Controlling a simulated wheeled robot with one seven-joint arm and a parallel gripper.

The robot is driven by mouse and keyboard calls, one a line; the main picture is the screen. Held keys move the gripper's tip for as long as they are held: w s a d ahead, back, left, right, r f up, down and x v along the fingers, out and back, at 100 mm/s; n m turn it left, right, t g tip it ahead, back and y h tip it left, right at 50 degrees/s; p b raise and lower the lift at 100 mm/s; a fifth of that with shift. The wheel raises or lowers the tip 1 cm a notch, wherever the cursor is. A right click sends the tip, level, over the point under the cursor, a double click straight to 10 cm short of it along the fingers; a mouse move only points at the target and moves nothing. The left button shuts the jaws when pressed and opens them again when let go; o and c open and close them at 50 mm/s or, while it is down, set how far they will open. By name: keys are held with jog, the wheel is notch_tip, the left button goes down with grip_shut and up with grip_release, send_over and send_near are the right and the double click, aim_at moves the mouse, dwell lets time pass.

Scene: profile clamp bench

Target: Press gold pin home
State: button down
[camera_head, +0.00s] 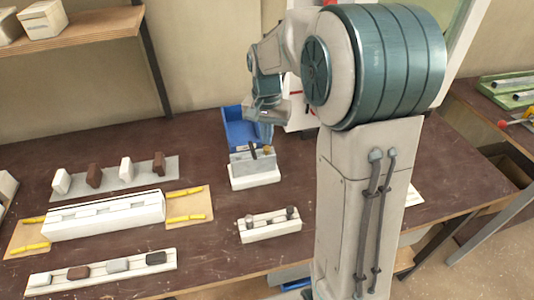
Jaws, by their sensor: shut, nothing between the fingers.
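A small gold pin (267,149) stands at the top of a grey clamp block (246,168) on a white base (255,182). A dark upright piece (253,151) stands just left of it on the same block. My gripper (265,132) hangs just above and behind the block, close over the gold pin; it is shut and empty. Its fingertips are small here, and I cannot tell whether they touch the pin. How deep the pin sits in the block is hidden.
A blue bin (233,131) stands behind the block. A white stand with dark knobs (270,229) is in front. A long white profile (105,217) lies left, between yellow clips.

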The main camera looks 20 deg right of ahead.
jog(key=shift+f, duration=0.15)
jog(key=shift+f+b, duration=0.45)
jog(key=shift+f, duration=0.05)
jog(key=shift+f+b, duration=0.3)
jog(key=shift+f, duration=0.2)
dwell(0.4)
jog(key=shift+r+p, duration=2.8)
jog(key=shift+r, duration=0.85)
